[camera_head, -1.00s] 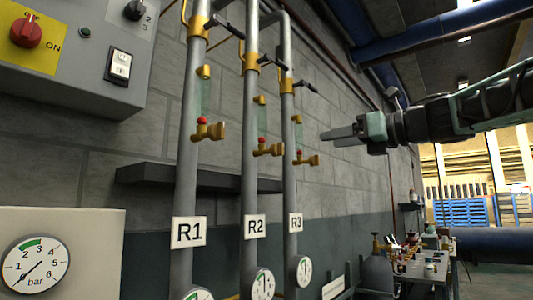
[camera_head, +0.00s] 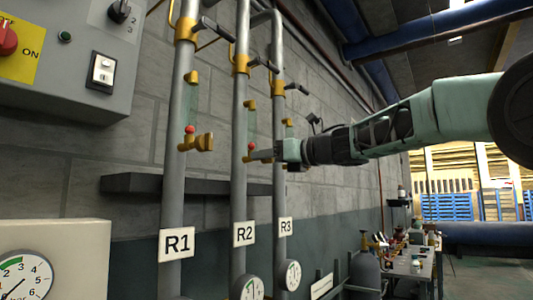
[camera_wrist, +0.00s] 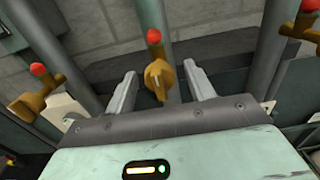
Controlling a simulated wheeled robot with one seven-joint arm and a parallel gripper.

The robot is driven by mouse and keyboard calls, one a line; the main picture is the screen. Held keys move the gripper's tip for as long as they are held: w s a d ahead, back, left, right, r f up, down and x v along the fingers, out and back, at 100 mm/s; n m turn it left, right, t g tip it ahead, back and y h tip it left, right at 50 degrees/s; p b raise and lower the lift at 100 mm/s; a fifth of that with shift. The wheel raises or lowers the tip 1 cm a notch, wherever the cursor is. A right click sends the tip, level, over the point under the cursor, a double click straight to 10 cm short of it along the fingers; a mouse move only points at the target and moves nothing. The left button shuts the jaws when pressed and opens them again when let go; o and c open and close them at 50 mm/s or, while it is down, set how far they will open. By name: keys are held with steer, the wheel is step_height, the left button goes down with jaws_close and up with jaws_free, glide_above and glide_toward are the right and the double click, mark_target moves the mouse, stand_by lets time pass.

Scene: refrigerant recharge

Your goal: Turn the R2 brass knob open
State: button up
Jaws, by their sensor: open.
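The R2 pipe (camera_head: 238,190) is the middle of three grey pipes and carries the white R2 label (camera_head: 244,233). Its brass knob (camera_wrist: 159,77) has a red cap (camera_wrist: 154,36) above it in the wrist view. In the head view my gripper (camera_head: 262,155) reaches in from the right in front of the R3 pipe and hides most of the R2 knob. In the wrist view my gripper (camera_wrist: 163,88) is open, one finger on each side of the knob, with visible gaps between fingers and brass.
The R1 knob (camera_head: 196,142) stands on the left pipe; another brass knob (camera_wrist: 301,27) shows at the wrist view's right edge. A dark shelf (camera_head: 140,184) runs behind the pipes. A control box (camera_head: 75,60) is at upper left, a cluttered bench (camera_head: 408,266) at lower right.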

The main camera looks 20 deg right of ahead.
steer(key=shift+w+a, duration=0.3)
steer(key=shift+w, duration=0.15)
steer(key=c, duration=1)
steer(key=shift+o, duration=0.2)
